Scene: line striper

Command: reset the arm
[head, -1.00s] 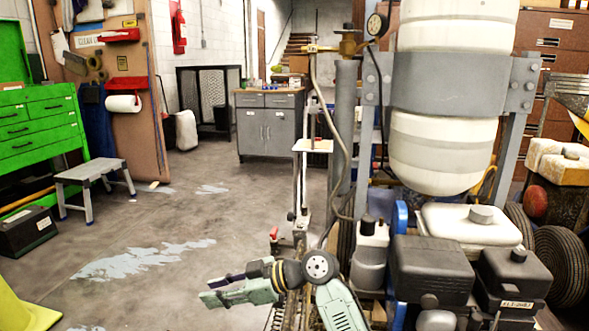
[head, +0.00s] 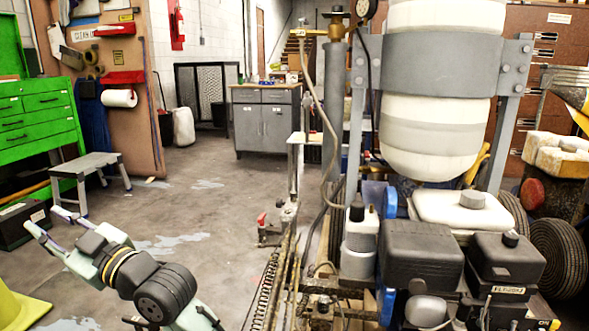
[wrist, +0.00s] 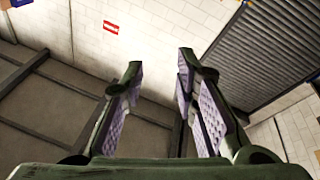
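My gripper (head: 52,224) is at the lower left of the head view, raised above the floor and apart from everything around it. Its two fingers stand apart with nothing between them. In the wrist view my gripper (wrist: 158,90) shows both fingers with purple pads, spread wide and empty. Behind them are only a pale block wall, the ceiling and a ribbed dark shutter. The line striper (head: 440,77), with its white tank and grey bracket, fills the right side of the head view.
A grey step stool (head: 88,166) and a green tool chest (head: 40,125) stand at the left. A yellow cone (head: 18,305) is at the lower left corner. A grey cabinet (head: 264,128) stands at the back. Open floor (head: 190,205) lies in the middle.

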